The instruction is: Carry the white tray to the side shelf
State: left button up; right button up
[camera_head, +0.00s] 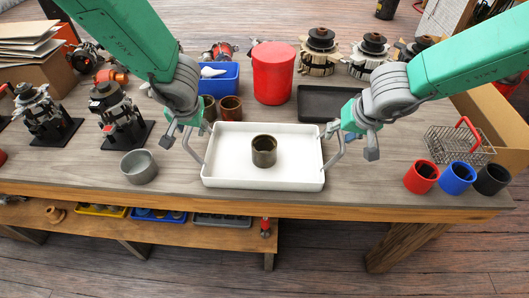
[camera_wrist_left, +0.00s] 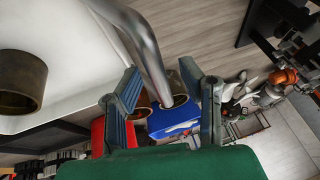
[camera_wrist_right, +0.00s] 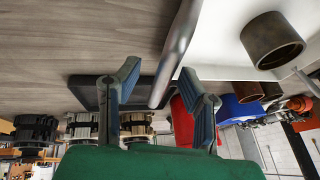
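The white tray (camera_head: 225,178) lies flat on the workbench with a brown metal cup (camera_head: 264,151) standing in it. The cup also shows in the left wrist view (camera_wrist_left: 22,82) and right wrist view (camera_wrist_right: 271,40). A bent metal handle rises at each short side of the tray. My left gripper (camera_head: 186,135) is at the left handle (camera_wrist_left: 146,45), its fingers apart on either side of the bar. My right gripper (camera_head: 351,139) is likewise open around the right handle (camera_wrist_right: 178,40). Contact with the bars is unclear. I cannot identify the side shelf.
A grey bowl (camera_head: 139,166) stands left of the tray. A red container (camera_head: 273,73), blue bin (camera_head: 219,82) and black tray (camera_head: 318,102) are behind. Red, blue and black cups (camera_head: 458,177) and a wire basket (camera_head: 460,143) stand right. A lower shelf (camera_head: 170,236) holds small trays.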

pick_arm(q)
grip_shut()
pick_arm(e)
grip_shut()
pick_arm(q)
jog(key=shift+w+r, duration=0.1)
jog(key=shift+r, duration=0.1)
pick_arm(e)
jog(key=shift+w+r, duration=0.1)
jog(key=shift+r, duration=0.05)
